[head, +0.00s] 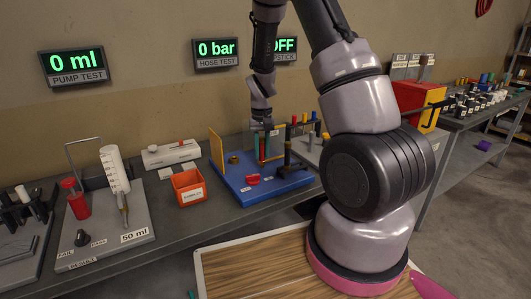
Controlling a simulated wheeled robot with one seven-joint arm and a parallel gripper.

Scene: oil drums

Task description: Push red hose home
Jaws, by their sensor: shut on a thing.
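My gripper (262,130) points down over the blue board (229,181) on the bench. It is shut on the upright red hose (262,148), as far as this small view shows.
A yellow panel (216,152) stands at the board's left edge. An orange bin (188,187) is left of the board, near a syringe stand (112,225). The hose test display (216,52) reads 0 bar. A red and yellow box (424,103) stands at the right.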

